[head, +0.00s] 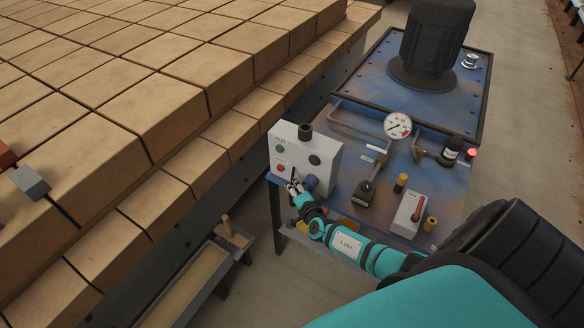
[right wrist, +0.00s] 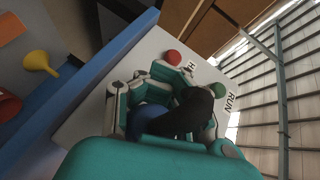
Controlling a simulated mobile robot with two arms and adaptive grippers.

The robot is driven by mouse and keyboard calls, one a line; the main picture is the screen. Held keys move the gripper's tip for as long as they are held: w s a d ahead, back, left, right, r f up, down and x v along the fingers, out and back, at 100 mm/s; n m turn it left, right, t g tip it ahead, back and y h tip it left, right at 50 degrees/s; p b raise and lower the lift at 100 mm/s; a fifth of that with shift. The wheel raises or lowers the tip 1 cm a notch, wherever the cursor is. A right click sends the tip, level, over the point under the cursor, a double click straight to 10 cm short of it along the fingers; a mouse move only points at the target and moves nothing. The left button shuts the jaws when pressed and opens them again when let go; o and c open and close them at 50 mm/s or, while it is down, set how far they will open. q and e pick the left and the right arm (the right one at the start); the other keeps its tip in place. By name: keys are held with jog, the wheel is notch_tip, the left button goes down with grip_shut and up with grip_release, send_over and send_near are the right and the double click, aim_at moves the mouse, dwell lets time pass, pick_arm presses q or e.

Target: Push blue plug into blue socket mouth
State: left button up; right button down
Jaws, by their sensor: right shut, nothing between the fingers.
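The pale control box (head: 318,150) stands at the near left corner of the blue bench. A blue round part (head: 311,183), apparently the plug, sits low against its front. In the right wrist view the blue part (right wrist: 150,120) shows between my fingers and the box face, partly covered by a thick black part (right wrist: 190,112). The socket mouth cannot be made out, and how deep the plug sits is hidden. My right gripper (head: 294,188) is shut and empty, close by the plug at the box front. Contact cannot be told. My left gripper is not in view.
The box carries a red button (right wrist: 173,57) and a green button (right wrist: 218,90). A pressure gauge (head: 397,125), a red-handled switch box (head: 410,213) and a black motor (head: 432,45) stand on the bench. Stacked bricks (head: 160,110) fill the left. A yellow funnel (right wrist: 40,63) lies below.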

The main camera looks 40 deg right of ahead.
jog(key=shift+d, duration=0.1)
jog(key=c, duration=1.4)
grip_release()
jog(key=shift+w, duration=0.1)
jog(key=v, duration=1.2)
